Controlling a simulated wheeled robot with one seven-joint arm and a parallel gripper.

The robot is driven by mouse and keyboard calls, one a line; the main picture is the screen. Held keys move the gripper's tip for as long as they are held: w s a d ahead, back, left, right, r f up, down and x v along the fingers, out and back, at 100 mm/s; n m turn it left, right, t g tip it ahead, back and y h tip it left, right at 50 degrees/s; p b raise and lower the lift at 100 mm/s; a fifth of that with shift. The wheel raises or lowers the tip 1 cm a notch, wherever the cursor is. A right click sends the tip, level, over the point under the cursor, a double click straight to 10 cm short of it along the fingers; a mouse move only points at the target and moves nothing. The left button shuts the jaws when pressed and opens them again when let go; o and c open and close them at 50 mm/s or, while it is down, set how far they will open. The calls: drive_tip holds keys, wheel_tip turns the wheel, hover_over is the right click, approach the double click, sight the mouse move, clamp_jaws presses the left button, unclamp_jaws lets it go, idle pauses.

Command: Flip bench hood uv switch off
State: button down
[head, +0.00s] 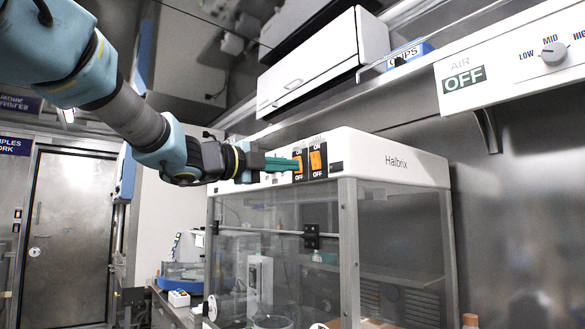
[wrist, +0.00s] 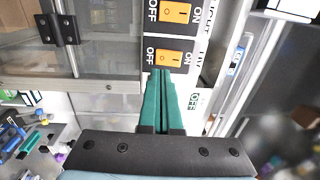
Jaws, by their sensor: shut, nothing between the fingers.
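The bench hood (head: 385,158), marked Halbrix, carries two orange rocker switches on black plates on its white top band. The UV switch (wrist: 169,57) is the lower one in the wrist view, with OFF on its left and ON on its right. In the head view it is the left switch (head: 298,158), partly covered by my fingers. The other switch (head: 316,160) is just beside it. My gripper (wrist: 162,74) has its green fingers shut and empty, with the tips at the UV switch's near edge. I cannot tell whether they touch it or which way the rocker is tipped.
The hood's clear panels (head: 275,250) lie below the switches. A white cabinet (head: 310,65) and a shelf hang above. An air control panel (head: 520,60) with a dial is at upper right.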

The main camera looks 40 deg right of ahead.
drive_tip(key=a+b, duration=0.2)
drive_tip(key=a, duration=0.6)
drive_tip(key=shift+w+a+f, duration=0.3)
drive_tip(key=shift+f, duration=0.15)
drive_tip(key=w+a+f+n+t+y, duration=0.2)
drive_tip(key=w+a+f+n+t, duration=0.2)
drive_tip(key=w+f+n, duration=0.15)
drive_tip(key=w+a+f+n+t+y+p, duration=0.1)
drive_tip(key=w+a+f+n+t+y, duration=0.1)
drive_tip(key=w+a+f+n+t, duration=0.4)
drive_tip(key=w+a+f+n+t+y, duration=0.25)
drive_tip(key=w+n, duration=0.25)
drive_tip(key=w, duration=0.3)
drive_tip(key=w+a+f+n+y+p, duration=0.1)
drive_tip(key=w+a+f+n+y, duration=0.2)
drive_tip(key=a+f+n+y, duration=0.7)
drive_tip(key=s+a+f+n+g, duration=0.2)
drive_tip(key=s+a+f+g, duration=0.15)
drive_tip(key=a+f, duration=0.65)
drive_tip(key=s+a+f+n+g+y, duration=0.1)
drive_tip(key=s+a+f+n+g, duration=0.2)
drive_tip(key=s+f, duration=0.3)
drive_tip(key=s+a+f+n+g+y+p, duration=0.1)
drive_tip(key=s+a+f+n+g, duration=0.2)
drive_tip(key=s, duration=0.6)
wheel_tip(320, 180, down, 3)
drive_tip(key=shift+s+a+f+n, duration=0.15)
drive_tip(key=shift+s+a+n, duration=0.3)
drive_tip(key=shift+a, duration=0.55)
